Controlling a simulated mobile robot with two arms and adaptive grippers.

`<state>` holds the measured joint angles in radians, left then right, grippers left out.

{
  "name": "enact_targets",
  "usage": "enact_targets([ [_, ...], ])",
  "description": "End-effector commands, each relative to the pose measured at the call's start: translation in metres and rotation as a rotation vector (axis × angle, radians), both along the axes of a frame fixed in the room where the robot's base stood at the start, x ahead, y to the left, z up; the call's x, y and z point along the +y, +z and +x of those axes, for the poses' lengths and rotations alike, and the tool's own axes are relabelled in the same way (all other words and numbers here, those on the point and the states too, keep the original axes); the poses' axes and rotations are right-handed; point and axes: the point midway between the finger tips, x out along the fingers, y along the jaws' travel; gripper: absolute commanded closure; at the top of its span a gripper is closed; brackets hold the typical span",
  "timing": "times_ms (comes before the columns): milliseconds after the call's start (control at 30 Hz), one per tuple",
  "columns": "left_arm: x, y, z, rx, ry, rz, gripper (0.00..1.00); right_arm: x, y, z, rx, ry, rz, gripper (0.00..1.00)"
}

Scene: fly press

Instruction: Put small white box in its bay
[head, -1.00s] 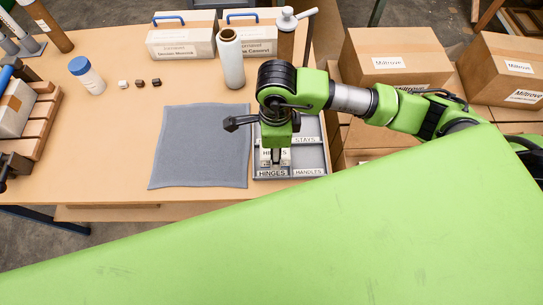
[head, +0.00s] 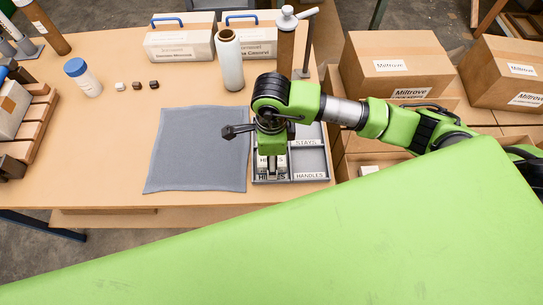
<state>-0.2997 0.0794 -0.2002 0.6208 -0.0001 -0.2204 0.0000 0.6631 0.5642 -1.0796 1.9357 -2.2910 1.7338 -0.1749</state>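A grey divided tray (head: 318,160) lies on the bench, with bays labelled STAYS, HANDLES and HINGES. My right gripper (head: 271,168) points down over the HINGES bay at the tray's front left. A small white box (head: 262,162) shows at the fingers, in or just above that bay. The hand hides much of it, and I cannot tell whether the fingers grip it. The HINGES label is partly covered. My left gripper is not in view.
A grey mat (head: 199,150) lies left of the tray. A pale roll (head: 231,62) and a fly press (head: 288,40) stand behind. Cardboard cartons (head: 398,62) are at the right, with a small white item (head: 369,170) below my arm. A green surface (head: 330,240) fills the foreground.

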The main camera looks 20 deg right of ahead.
Motion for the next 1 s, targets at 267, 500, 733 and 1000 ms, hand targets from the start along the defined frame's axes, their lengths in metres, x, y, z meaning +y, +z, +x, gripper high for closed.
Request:
enact_targets([
  [267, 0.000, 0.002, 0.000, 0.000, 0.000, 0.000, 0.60, 0.000, 0.002, 0.000, 0.000, -0.001, 0.000, 0.46],
  [500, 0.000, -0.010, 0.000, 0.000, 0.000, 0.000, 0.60, 0.000, 0.031, 0.002, -0.007, 0.002, 0.001, 0.46],
  [733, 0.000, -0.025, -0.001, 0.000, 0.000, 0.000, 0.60, 0.001, 0.084, 0.002, -0.008, 0.000, 0.002, 0.46],
  [1000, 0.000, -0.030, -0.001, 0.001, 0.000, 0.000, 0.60, 0.000, 0.119, 0.001, -0.003, -0.001, 0.001, 0.46],
])
